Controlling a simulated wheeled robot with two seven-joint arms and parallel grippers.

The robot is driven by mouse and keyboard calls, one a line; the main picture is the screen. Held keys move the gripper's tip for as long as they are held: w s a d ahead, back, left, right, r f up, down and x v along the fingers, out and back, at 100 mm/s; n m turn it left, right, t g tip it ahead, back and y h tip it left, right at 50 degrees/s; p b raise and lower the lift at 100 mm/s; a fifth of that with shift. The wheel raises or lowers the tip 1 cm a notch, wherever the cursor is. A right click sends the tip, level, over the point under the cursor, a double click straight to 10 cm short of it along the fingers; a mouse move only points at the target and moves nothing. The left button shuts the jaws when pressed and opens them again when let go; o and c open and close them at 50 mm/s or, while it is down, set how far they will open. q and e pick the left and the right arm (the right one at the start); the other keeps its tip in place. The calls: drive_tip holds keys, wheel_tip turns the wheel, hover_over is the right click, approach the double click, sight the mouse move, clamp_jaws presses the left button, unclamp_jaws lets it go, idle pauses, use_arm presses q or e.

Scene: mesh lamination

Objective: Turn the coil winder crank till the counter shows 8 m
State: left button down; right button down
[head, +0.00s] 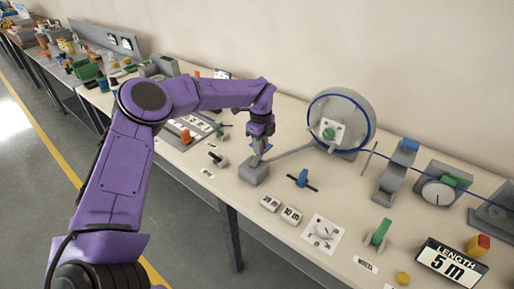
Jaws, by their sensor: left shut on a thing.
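The coil winder (366,103) is a round grey drum at the back of the bench, with a blue line around its rim. A grey crank bar (292,152) runs left from the drum's lower front toward a grey block. My left gripper (259,151) points down at the bar's left end and is shut on the crank handle, which it mostly hides. The counter (450,263) at the front right reads LENGTH 5 m. My right gripper is not in view.
The blue line runs right from the drum past a grey stand (393,176) and a dial gauge (437,193). In front lie a blue clamp (302,179), white weight blocks (291,215), a dial card (322,233) and a green-handled part (380,233). More benches extend far left.

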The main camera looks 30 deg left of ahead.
use_arm(q)
drive_tip(key=d+m+b, duration=0.1)
drive_tip(key=m, duration=0.2)
drive_tip(key=shift+d+f, duration=0.1)
drive_tip(key=shift+d, duration=0.1)
drive_tip(key=d+m, duration=0.1)
drive_tip(key=m, duration=0.2)
drive_tip(key=s+d+m, duration=0.1)
drive_tip(key=m, duration=0.2)
drive_tip(key=s+d+m, duration=0.1)
drive_tip(key=m, duration=0.2)
drive_tip(key=shift+d, duration=0.25)
drive_tip(key=shift+s+d+m+p, duration=0.15)
drive_tip(key=shift+s+m+p, duration=0.7)
drive_tip(key=shift+m, duration=1.2)
drive_tip(key=shift+s+d+m+p, duration=0.1)
drive_tip(key=shift+s+m+p, duration=0.75)
drive_tip(key=shift+m, duration=1.15)
drive_tip(key=shift+s+d+m+p, duration=0.15)
drive_tip(key=shift+s+m+p, duration=0.7)
drive_tip(key=shift+m, duration=1.2)
